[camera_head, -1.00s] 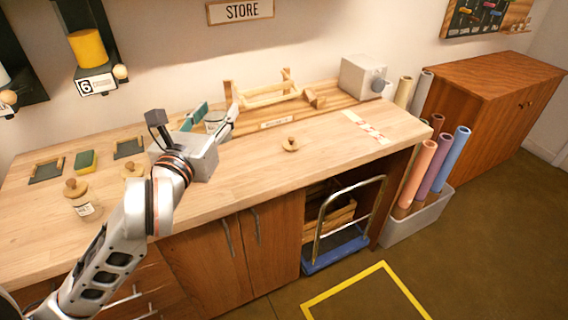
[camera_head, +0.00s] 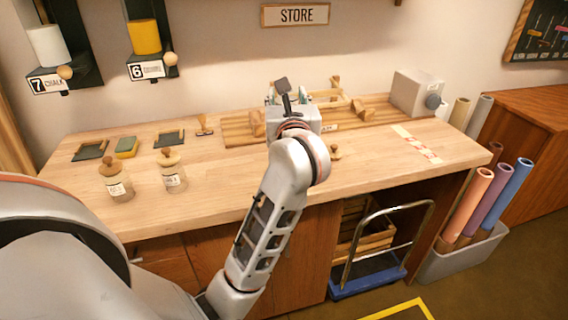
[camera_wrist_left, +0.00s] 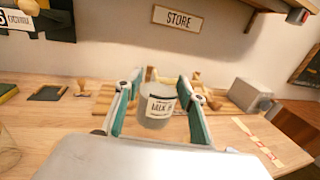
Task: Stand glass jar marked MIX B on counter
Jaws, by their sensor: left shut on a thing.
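My left gripper (camera_head: 285,96) is over the rear middle of the counter (camera_head: 236,176), seen from behind. In the left wrist view, its teal-padded fingers (camera_wrist_left: 158,88) are shut on a glass jar (camera_wrist_left: 159,122), one on each side. The jar is about upright, with a white label that seems to read MIX and a letter I cannot make out for sure. No lid shows on it. In the head view my gripper and wrist hide the jar. I cannot tell whether its base touches the counter. My right gripper is not in view.
Two lidded jars (camera_head: 120,190) (camera_head: 174,180) stand on the counter's left. A wooden knobbed lid (camera_head: 335,153) lies right of my wrist. A wooden rack (camera_head: 240,132) and a grey box (camera_head: 413,93) stand at the back. Clear counter lies in front and right, before a red-and-white strip (camera_head: 417,144).

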